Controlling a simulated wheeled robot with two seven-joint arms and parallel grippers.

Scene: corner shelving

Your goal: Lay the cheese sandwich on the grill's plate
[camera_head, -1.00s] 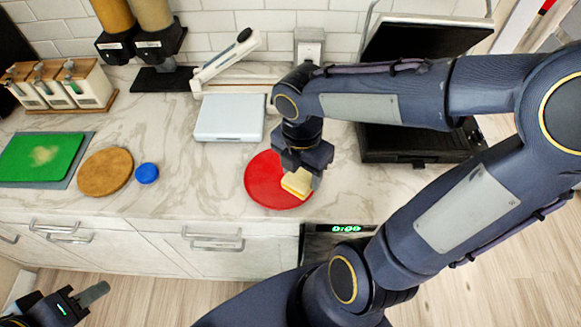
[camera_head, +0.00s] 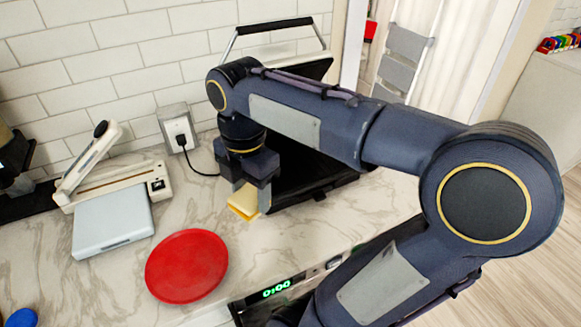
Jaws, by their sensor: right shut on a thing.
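The cheese sandwich (camera_head: 243,202) is a small pale yellow stack. My right gripper (camera_head: 250,190) is shut on it and holds it in front of the grill's left side, right of the red plate. The grill (camera_head: 308,180) is black, with its lid (camera_head: 306,70) raised against the wall and a handle bar on top. My right arm crosses in front of the grill and hides much of its plate and lid. My left gripper is out of view.
An empty red plate (camera_head: 187,266) lies on the marble counter. A white-and-grey sealer-like device (camera_head: 113,222) stands at the left. A wall outlet (camera_head: 180,130) has a black cord running toward the grill. An appliance with a green display (camera_head: 276,290) is at the counter front.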

